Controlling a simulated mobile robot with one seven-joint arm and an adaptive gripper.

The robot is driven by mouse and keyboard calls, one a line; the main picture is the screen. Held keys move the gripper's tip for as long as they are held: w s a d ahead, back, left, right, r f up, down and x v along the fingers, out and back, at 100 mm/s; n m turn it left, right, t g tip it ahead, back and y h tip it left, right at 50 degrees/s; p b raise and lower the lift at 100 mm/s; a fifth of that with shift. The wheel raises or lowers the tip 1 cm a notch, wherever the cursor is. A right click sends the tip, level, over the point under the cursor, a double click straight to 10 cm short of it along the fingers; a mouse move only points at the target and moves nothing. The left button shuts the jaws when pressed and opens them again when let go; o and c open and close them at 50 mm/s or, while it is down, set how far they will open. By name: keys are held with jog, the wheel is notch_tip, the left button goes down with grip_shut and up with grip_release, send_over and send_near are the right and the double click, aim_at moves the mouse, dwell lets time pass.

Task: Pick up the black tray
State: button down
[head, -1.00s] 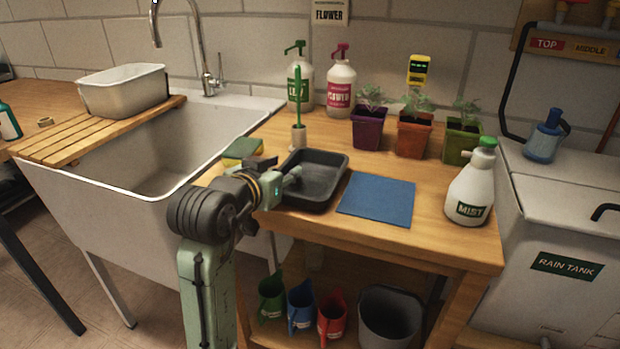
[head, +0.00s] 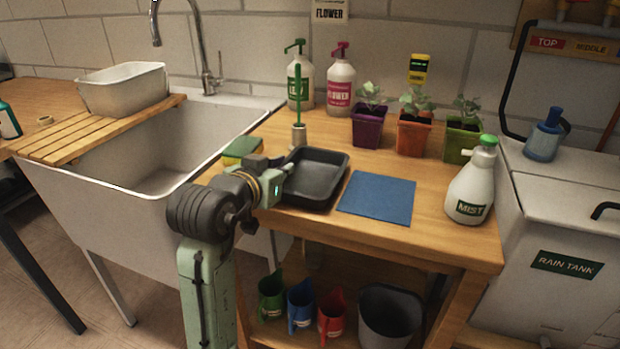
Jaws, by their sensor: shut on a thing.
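The black tray (head: 318,180) is a shallow rectangular tray on the wooden bench top, left of the blue mat (head: 378,198). It looks empty. My gripper (head: 286,168) is at the tray's left side, shut on its left rim. The tray appears level and at bench height; I cannot tell whether it touches the wood. My wrist hides part of the bench at the tray's left, and the fingertips are small and partly hidden.
A green stick in a small holder (head: 299,134) stands just behind the tray. A sponge (head: 241,150) lies near the sink (head: 190,150). Pots with purple (head: 368,129), orange (head: 412,135) and green (head: 462,142) sides stand behind the mat. A mist bottle (head: 470,190) stands at right.

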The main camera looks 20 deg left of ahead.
jog(key=shift+r, duration=0.15)
jog(key=shift+r, duration=1.65)
jog(key=s+a+b, duration=0.1)
jog(key=s+a, duration=0.1)
jog(key=s, duration=0.5)
jog(key=s+a+r, duration=0.1)
jog(key=s+a, duration=0.1)
jog(key=s, duration=0.6)
jog(key=shift+s+r+b, duration=0.15)
jog(key=shift+r+b, duration=0.1)
jog(key=shift+b, duration=0.1)
jog(key=shift+s, duration=0.1)
dwell(1.9)
